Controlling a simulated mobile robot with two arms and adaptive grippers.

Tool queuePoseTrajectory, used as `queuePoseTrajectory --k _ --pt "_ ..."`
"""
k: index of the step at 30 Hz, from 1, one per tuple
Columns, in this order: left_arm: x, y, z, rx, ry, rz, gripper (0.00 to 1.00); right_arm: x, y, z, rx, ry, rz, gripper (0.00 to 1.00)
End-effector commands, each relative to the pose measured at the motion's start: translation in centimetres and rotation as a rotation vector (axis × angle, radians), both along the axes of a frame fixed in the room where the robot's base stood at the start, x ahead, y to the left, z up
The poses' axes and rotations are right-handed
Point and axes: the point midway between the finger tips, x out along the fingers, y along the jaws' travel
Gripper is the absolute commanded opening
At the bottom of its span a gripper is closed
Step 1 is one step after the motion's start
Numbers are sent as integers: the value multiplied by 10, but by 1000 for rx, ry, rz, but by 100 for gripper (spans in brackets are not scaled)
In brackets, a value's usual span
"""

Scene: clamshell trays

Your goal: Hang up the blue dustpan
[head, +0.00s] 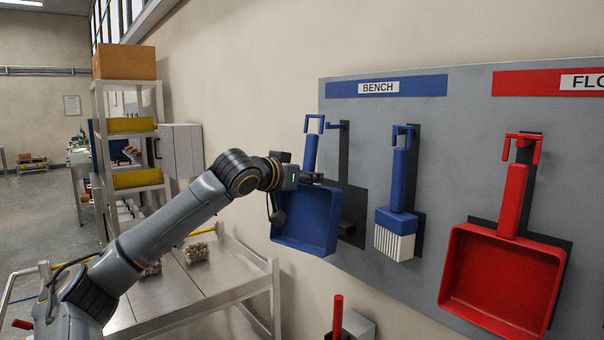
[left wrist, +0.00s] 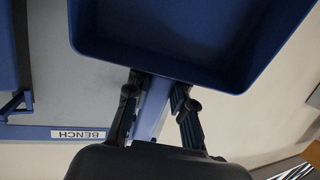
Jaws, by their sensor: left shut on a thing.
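The blue dustpan (head: 305,222) hangs upright in my left gripper (head: 311,178), pan down and handle up. In the left wrist view the fingers close on the handle (left wrist: 153,106) just beyond the pan (left wrist: 175,60). A blue hook-shaped piece (head: 314,123) shows at the handle's top. The dustpan is in front of the grey board's (head: 450,95) left edge, left of its dark dustpan outline (head: 352,207) and partly over it. Whether the handle touches a hook I cannot tell. The right gripper is out of view.
A blue brush (head: 397,205) hangs right of the outline under the BENCH label (head: 378,87). A red dustpan (head: 500,275) hangs farther right. A metal cart (head: 225,270) and shelf rack (head: 128,150) stand at left. A red-handled thing (head: 338,312) is below.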

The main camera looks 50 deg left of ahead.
Motion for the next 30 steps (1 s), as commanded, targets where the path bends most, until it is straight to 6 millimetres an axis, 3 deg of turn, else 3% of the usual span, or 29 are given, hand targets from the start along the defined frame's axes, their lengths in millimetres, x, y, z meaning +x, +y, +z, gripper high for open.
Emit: queuePoseTrajectory --k 21,30 --pt "43 -4 -1 1 -1 -2 0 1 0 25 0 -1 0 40" --pt "54 -4 -11 1 -1 1 0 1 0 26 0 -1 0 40"
